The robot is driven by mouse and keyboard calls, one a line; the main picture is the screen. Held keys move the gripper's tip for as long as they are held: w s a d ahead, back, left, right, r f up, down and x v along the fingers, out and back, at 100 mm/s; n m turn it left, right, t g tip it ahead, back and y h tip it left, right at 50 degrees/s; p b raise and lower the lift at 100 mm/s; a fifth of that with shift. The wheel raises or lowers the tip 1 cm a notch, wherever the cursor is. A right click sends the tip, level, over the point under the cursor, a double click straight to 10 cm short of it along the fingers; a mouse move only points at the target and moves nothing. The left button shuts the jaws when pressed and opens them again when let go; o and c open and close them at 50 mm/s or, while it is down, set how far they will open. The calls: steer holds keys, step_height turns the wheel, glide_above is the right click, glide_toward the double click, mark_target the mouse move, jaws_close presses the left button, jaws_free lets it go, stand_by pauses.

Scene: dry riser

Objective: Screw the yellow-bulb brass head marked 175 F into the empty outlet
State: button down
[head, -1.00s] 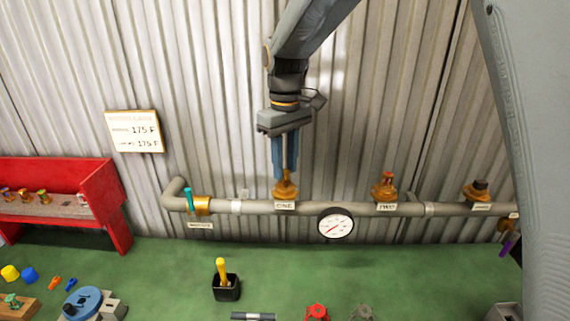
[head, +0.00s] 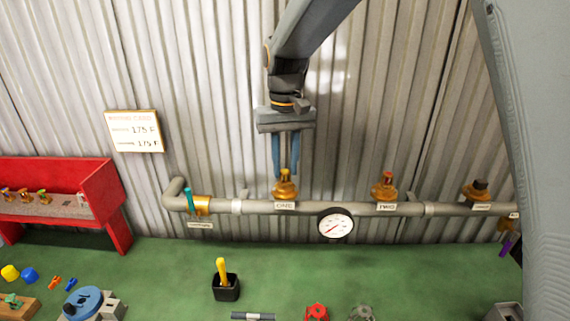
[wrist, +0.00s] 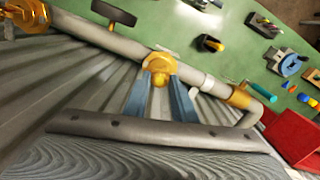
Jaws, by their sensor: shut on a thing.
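A brass head with a yellow bulb (head: 285,188) stands upright at the outlet labelled ONE (head: 285,205) on the grey pipe. My gripper (head: 285,173) comes straight down from above, with its blue fingers shut on the top of this head. In the wrist view the yellow bulb (wrist: 160,78) shows between the two fingertips. The mark on the head is too small to read, and how deep its thread sits is hidden. A brass head with an orange-red bulb (head: 385,187) stands at TWO, and a dark-topped brass fitting (head: 476,190) stands farther right.
A red rack (head: 120,220) with several brass heads stands at left. A sign (head: 134,131) reads 175 F. A gauge (head: 335,224) and teal-handled valve (head: 189,200) are on the pipe. A black cup (head: 227,289) and loose parts lie on the green bench; its middle is largely clear.

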steer(key=m, duration=0.5)
steer(key=shift+m, duration=0.3)
steer(key=m, duration=0.5)
steer(key=shift+m, duration=0.4)
steer(key=c, duration=1.5)
jaws_free()
